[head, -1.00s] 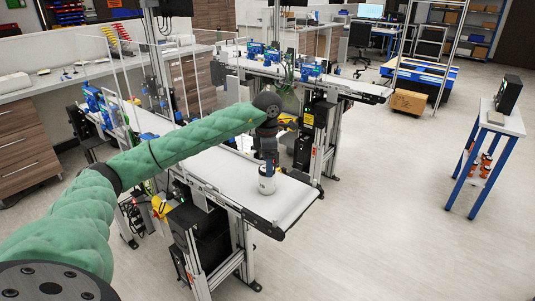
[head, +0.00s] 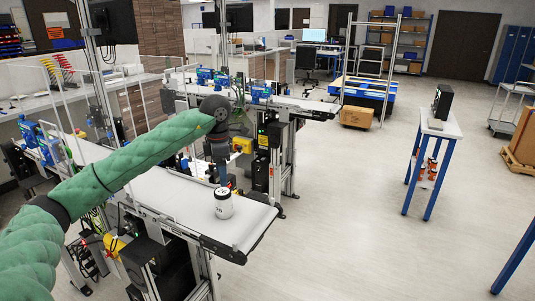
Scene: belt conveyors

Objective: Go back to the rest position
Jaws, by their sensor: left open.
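My left arm, in a green sleeve, reaches in from the left in the head view. My left gripper (head: 226,182) points down at its end, open and small in the picture. A white can (head: 223,204) with dark markings stands upright on the near conveyor belt (head: 165,190), close to its end. The can's top and front show clear of the gripper, which appears just behind and above it. The fingertips are partly hidden, and I cannot tell whether they touch the can. My right gripper is out of view.
A second conveyor (head: 300,103) runs behind the near one. A small blue-legged table (head: 441,128) with a black device stands on the right. A cardboard box (head: 356,116) sits on the floor at the back. The floor between is clear.

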